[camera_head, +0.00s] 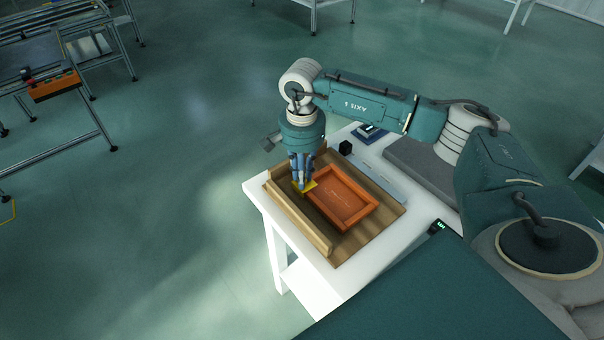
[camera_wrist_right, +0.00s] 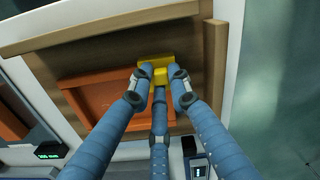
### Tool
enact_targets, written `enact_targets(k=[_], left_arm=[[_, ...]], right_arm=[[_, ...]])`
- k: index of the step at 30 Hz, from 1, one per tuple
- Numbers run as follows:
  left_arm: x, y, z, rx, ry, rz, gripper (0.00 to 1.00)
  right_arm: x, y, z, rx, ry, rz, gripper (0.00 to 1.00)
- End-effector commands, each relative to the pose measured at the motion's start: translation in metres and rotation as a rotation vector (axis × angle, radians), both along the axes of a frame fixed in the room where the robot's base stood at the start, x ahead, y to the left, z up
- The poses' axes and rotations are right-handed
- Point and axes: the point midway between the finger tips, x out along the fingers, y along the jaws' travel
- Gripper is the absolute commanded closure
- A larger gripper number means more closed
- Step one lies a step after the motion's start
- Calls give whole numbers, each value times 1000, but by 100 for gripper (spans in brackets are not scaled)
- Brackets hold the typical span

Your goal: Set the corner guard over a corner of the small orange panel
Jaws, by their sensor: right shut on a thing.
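The orange panel (camera_head: 343,197) is a shallow framed rectangle lying flat on a wooden fixture board (camera_head: 384,213). It also shows in the right wrist view (camera_wrist_right: 92,93). The yellow corner guard (camera_head: 308,186) is at the panel's upper left corner in the head view. My right gripper (camera_head: 303,182) points down and is shut on the guard. In the right wrist view the guard (camera_wrist_right: 151,61) sits between the fingertips, overlapping the panel's corner area. I cannot tell whether the guard touches the panel or hangs just above it. My left gripper is not in view.
Wooden rails (camera_head: 298,219) edge the fixture along two sides. The fixture stands on a white table (camera_head: 262,199). A small black block (camera_head: 345,147) and a grey strip (camera_head: 383,178) lie beyond the board. Open floor is at the left.

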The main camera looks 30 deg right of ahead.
Motion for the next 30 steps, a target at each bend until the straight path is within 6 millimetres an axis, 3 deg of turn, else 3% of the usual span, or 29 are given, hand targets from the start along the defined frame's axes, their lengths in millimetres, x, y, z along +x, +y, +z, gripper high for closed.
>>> enact_targets(k=[24,25,27,28,30], left_arm=[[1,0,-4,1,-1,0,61],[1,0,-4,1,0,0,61],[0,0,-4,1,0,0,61],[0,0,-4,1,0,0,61],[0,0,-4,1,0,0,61]], right_arm=[[-2,-2,-2,0,0,0,100],[-2,-2,-2,0,0,0,80],[-2,-2,-2,0,0,0,66],[-2,-2,-2,0,0,0,60],[-2,-2,-2,0,0,0,60]])
